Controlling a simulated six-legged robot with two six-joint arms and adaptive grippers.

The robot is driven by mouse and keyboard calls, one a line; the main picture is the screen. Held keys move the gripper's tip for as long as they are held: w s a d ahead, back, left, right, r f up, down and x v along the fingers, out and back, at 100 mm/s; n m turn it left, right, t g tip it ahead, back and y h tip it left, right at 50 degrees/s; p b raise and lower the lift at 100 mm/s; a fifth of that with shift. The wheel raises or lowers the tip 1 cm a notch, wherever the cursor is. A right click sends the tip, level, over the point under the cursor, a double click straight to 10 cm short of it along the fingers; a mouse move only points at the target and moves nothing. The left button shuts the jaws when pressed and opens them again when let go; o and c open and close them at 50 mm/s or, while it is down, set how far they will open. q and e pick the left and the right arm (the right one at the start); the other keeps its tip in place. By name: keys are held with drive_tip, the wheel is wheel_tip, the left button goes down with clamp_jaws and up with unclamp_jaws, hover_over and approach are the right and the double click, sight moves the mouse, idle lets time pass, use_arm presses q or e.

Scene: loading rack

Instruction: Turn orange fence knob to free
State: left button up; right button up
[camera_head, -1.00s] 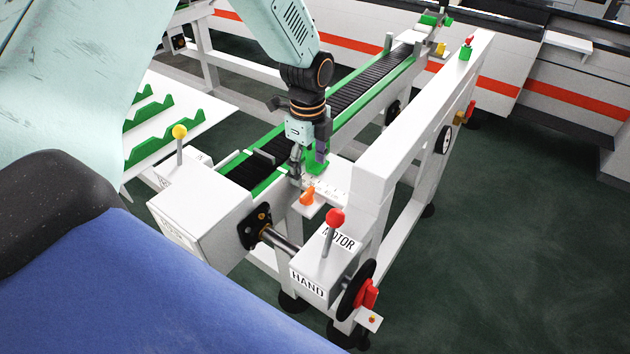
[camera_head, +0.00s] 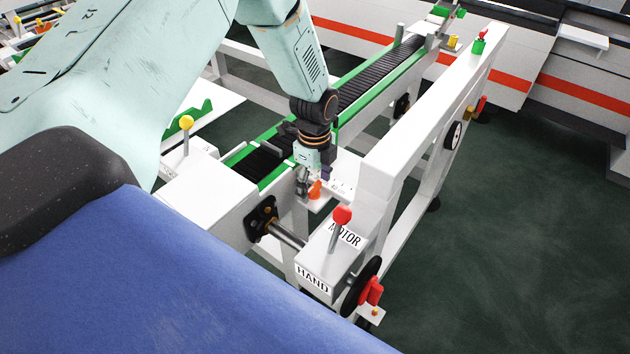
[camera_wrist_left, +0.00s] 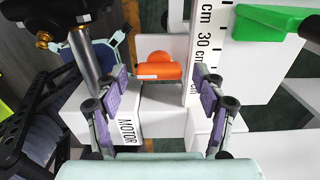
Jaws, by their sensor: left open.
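The orange fence knob (camera_head: 315,189) sits on a small white plate beside the conveyor, in the middle of the head view. In the left wrist view the orange knob (camera_wrist_left: 160,67) lies ahead, between the two fingers and a little beyond their tips. It has a wide bar in front and a round part behind. My left gripper (camera_head: 312,180) is right at the knob in the head view, partly in front of it. In the left wrist view my left gripper (camera_wrist_left: 159,75) is open, with purple pads on either side of the knob and clear gaps. My right gripper is not in view.
A scale plate (camera_wrist_left: 207,45) with cm marks and a green block (camera_wrist_left: 265,22) stand beside the knob. The red-knobbed MOTOR/HAND lever (camera_head: 341,216) and a white beam (camera_head: 425,115) are close on the right. A yellow-knobbed lever (camera_head: 186,123) stands at left.

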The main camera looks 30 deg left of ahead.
use_arm(q)
drive_tip(key=shift+s+d+r, duration=0.1)
drive_tip(key=shift+s+r, duration=0.05)
drive_tip(key=shift+s, duration=0.05)
drive_tip(key=shift+c, duration=0.6)
drive_tip(key=shift+d, duration=0.2)
drive_tip(key=c, duration=0.3)
drive_tip(key=shift+w, duration=0.2)
drive_tip(key=c, duration=0.3)
drive_tip(key=shift+a, duration=0.15)
drive_tip(key=c, duration=0.4)
drive_tip(key=shift+c, duration=0.2)
